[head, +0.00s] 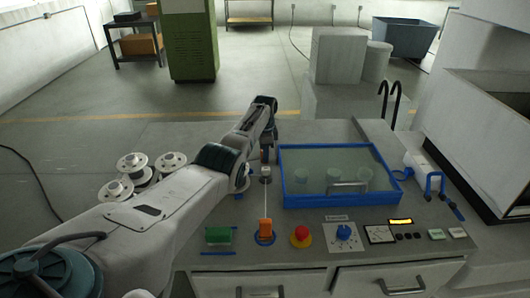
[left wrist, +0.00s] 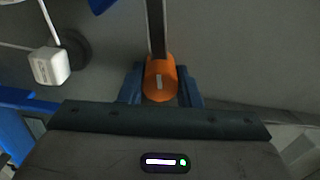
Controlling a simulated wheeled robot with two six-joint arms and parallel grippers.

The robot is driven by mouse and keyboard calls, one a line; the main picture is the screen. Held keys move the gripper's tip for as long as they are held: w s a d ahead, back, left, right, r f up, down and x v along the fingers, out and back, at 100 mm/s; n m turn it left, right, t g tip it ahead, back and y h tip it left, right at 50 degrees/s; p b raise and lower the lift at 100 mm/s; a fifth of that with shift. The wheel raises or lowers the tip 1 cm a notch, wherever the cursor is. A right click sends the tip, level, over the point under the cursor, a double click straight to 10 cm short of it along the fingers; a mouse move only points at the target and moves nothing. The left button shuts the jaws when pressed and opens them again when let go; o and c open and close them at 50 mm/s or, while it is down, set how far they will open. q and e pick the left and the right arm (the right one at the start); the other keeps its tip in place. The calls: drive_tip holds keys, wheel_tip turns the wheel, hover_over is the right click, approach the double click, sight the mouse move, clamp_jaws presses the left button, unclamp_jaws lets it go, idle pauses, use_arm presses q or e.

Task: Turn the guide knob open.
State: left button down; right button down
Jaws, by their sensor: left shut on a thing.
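An orange knob (left wrist: 160,82) with a pale mark shows in the left wrist view, at the end of a dark metal bar. My left gripper (left wrist: 161,90) is shut on it, with a blue finger on each side. In the head view my left gripper (head: 265,157) points down at the desk, left of the blue-framed window. The knob is mostly hidden there by the gripper and arm. My right gripper is not in view.
Nearer the front edge are an orange piece in a blue ring (head: 265,228), a green block (head: 218,236), a red button (head: 301,236) and a blue dial (head: 343,232). The blue-framed window (head: 340,205) lies right of the gripper. White spools (head: 132,162) stand left.

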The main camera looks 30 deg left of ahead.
use_arm(q)
drive_tip(key=shift+m, duration=1.6)
drive_tip(key=shift+r, duration=0.1)
drive_tip(key=c, duration=1.3)
unclamp_jaws()
wheel_tip(320, 180, up, 11)
drive_tip(key=shift+f+b, duration=0.15)
drive_tip(key=shift+b, duration=1)
